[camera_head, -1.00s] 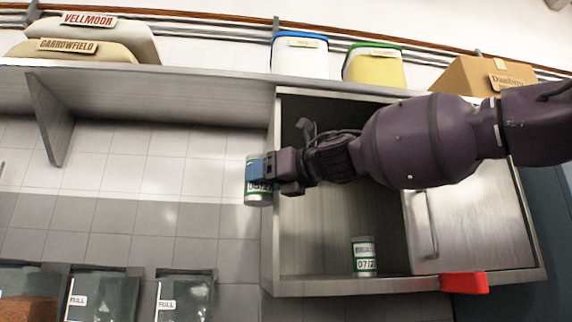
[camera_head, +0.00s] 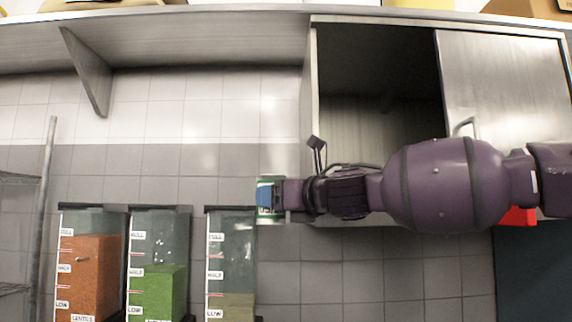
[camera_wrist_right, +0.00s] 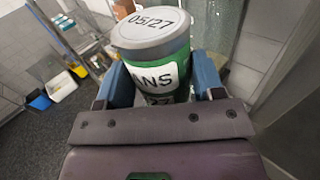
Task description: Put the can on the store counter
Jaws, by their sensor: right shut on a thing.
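The can (camera_head: 264,213), green and white with a grey lid, is held by my right gripper (camera_head: 270,197) in the head view, left of the open wall cabinet. In the right wrist view the can (camera_wrist_right: 152,50) stands between the two blue fingers of the right gripper (camera_wrist_right: 160,85), its lid marked "05/27" facing the camera. The right gripper is shut on the can. My left gripper is not in view. The store counter is not clearly seen in these frames.
An open wall cabinet (camera_head: 380,75) with a sliding door (camera_head: 505,85) is behind my right arm. Clear bins with orange (camera_head: 92,275) and green (camera_head: 157,290) contents stand lower left. A rack (camera_head: 45,200) is at the far left. A red object (camera_head: 518,216) is beside my arm.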

